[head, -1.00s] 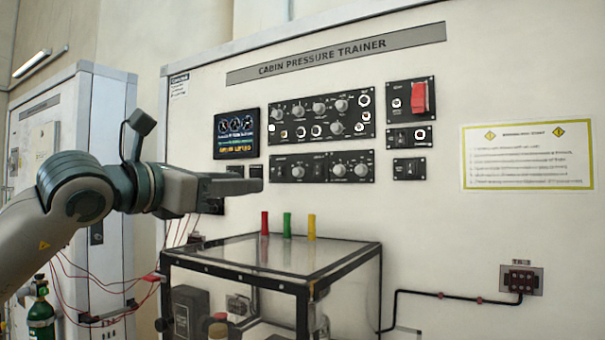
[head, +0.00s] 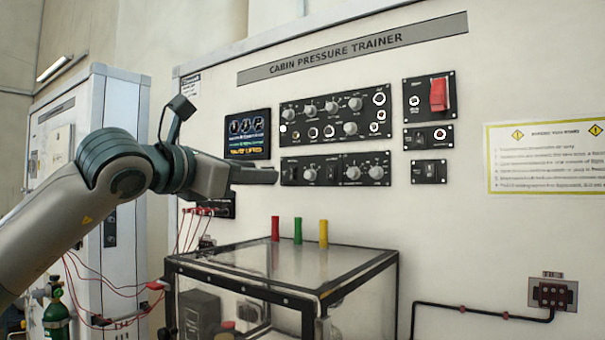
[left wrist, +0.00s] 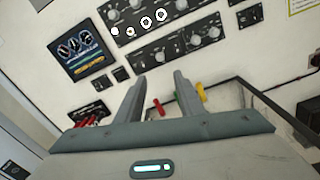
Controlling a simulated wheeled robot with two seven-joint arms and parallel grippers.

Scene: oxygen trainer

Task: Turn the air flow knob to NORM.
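The upper control panel (head: 336,117) and lower control panel (head: 336,169) are black, with several grey knobs, and are fixed to the white trainer board. The lower panel has a knob (head: 310,175) left of centre and two more at the right, including one at the far right (head: 376,172). The labels are too small to read, so I cannot tell which is the air flow knob or where it points. My left gripper (head: 274,176) is in front of the board, by the lower panel's left edge. In the left wrist view its fingers (left wrist: 160,76) are apart, with nothing between them.
A clear-topped box (head: 290,270) with red, green and yellow pegs (head: 299,231) on top stands below the panels. A screen (head: 247,134) is left of the upper panel. A red switch cover (head: 438,94) is at the right. Red wires hang at the left.

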